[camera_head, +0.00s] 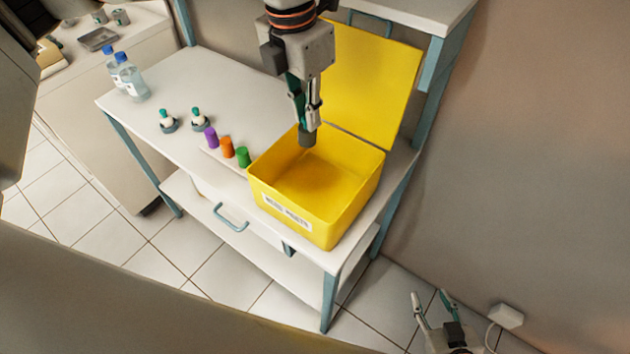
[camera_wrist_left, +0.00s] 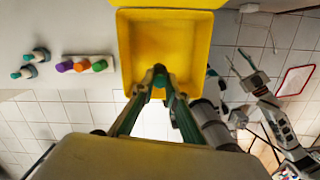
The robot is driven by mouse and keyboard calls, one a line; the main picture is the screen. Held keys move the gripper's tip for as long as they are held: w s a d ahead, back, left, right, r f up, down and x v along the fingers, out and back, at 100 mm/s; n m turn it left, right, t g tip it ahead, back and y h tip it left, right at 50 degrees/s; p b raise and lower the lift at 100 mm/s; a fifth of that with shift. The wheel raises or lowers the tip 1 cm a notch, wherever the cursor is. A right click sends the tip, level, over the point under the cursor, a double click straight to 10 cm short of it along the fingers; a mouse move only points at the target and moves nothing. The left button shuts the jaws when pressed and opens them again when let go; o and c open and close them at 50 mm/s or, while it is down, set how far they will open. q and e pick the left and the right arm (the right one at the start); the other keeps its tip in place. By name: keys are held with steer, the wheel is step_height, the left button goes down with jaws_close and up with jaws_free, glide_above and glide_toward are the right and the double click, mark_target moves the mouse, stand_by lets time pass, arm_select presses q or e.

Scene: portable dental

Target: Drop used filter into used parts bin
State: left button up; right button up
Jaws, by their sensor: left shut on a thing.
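The used parts bin (camera_head: 345,216) is a yellow box with a label on its front and its yellow lid (camera_head: 372,85) standing open behind. It looks empty. My left gripper (camera_head: 307,122) points down over the bin's back left part, shut on a small dark grey cylinder, the used filter (camera_head: 307,139). The filter hangs at the fingertips, apparently above the bin floor. In the left wrist view the fingertips (camera_wrist_left: 160,78) are over the bin (camera_wrist_left: 195,50), and the filter is hard to make out. My right gripper (camera_head: 435,305) is open and empty, low at the bottom right.
Purple (camera_head: 210,137), orange (camera_head: 227,147) and green (camera_head: 242,157) capped pieces stand left of the bin. Two green-topped items (camera_head: 167,121) and two bottles (camera_head: 130,77) stand further left on the white table (camera_head: 235,90). A wall is close at the right.

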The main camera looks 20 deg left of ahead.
arm_select(q)
steer(key=shift+f, duration=0.85)
steer(key=o, duration=0.9)
steer(key=shift+o, duration=0.2)
steer(key=shift+r, duration=0.1)
step_height(320, 180, up, 12)
steer(key=s, duration=0.1)
steer(key=shift+s+a, duration=0.15)
steer(key=shift+a, duration=0.2)
